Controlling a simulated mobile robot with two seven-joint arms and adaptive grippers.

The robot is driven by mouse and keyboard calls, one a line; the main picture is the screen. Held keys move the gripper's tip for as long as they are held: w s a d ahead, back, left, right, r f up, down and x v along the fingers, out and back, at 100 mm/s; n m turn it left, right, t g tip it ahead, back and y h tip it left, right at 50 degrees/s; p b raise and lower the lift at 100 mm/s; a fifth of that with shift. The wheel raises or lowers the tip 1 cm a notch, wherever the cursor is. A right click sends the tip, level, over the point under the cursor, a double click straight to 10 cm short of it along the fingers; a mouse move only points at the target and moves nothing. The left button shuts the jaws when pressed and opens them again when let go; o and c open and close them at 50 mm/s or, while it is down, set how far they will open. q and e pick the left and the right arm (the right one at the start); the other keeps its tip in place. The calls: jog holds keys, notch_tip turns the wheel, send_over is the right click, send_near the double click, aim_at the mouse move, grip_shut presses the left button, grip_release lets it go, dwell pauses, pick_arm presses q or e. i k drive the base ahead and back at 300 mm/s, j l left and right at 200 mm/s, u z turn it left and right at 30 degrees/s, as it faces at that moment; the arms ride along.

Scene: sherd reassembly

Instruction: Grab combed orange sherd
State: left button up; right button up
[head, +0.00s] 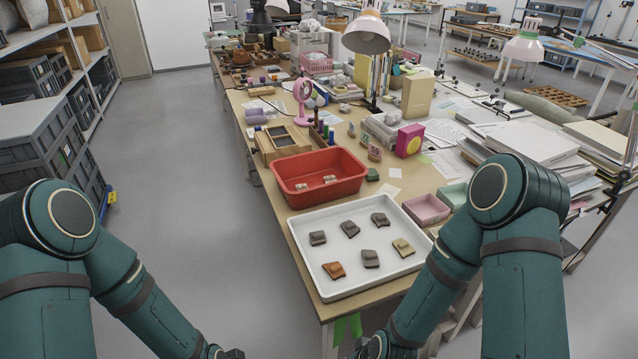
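The orange sherd (334,270) lies at the front left of a white tray (300,247) on the near end of the table. Any combing on it is too small to tell. Several grey, brown and tan sherds lie apart from it in the same tray. My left gripper (228,353) shows only in part at the bottom edge, left of the table. My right gripper (371,347) shows in part at the bottom edge, in front of the table's near end. Both are below and away from the tray, and their fingers are mostly cut off.
A red tub (318,168) holding small pieces stands just behind the tray. A pink box (426,209) and a green box (453,194) stand to its right. Lamps, books and papers crowd the table farther back. The floor (190,200) left of the table is clear.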

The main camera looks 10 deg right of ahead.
aim_at(328, 178)
jog(key=j, duration=0.5)
jog(key=i+j+z, duration=0.1)
jog(key=j, duration=0.35)
jog(key=i+j+z, duration=0.1)
jog(key=i+j, duration=0.3)
jog(key=i+j+z, duration=0.1)
jog(key=i+j, duration=0.25)
jog(key=j, duration=0.15)
